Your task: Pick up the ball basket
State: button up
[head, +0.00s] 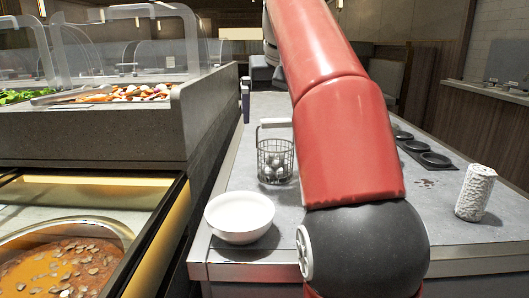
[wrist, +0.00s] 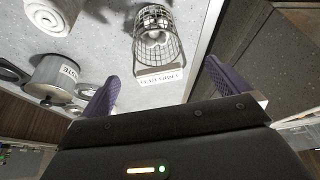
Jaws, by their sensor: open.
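The ball basket (head: 275,160) is a small wire basket holding several pale balls, with a raised handle topped by a white bar. It stands upright on the grey counter left of my red arm in the head view. In the wrist view the basket (wrist: 145,47) is at top centre, its white lettered bar (wrist: 158,75) towards my gripper. My gripper (wrist: 161,72) is open and empty, its purple fingers spread to either side of the bar's direction. I cannot tell whether it touches the bar. In the head view one purple finger shows beyond the basket; my arm hides the rest.
A white bowl (head: 240,217) stands at the counter's near left edge, close to the basket. A white patterned roll (head: 475,193) and dark round wells (head: 436,159) are right of my arm. A metal pot (wrist: 55,75) shows in the wrist view. A food bar (head: 130,130) borders the left.

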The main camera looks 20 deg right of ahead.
aim_at(275, 144)
jog(key=shift+w+f, duration=0.25)
jog(key=shift+f, duration=0.15)
jog(key=b+x, duration=0.1)
jog(key=x, duration=0.1)
jog(key=b+x, duration=0.1)
jog(key=x, duration=0.1)
jog(key=b+x, duration=0.1)
jog(key=x, duration=0.2)
jog(key=shift+s+d, duration=0.15)
jog(key=shift+d, duration=0.15)
jog(key=shift+r, duration=0.1)
jog(key=c, duration=1.6)
jog(key=shift+o, duration=0.2)
jog(key=shift+r, duration=0.1)
notch_tip(275, 144, up, 7)
jog(key=p, duration=0.3)
jog(key=shift+r, duration=1.3)
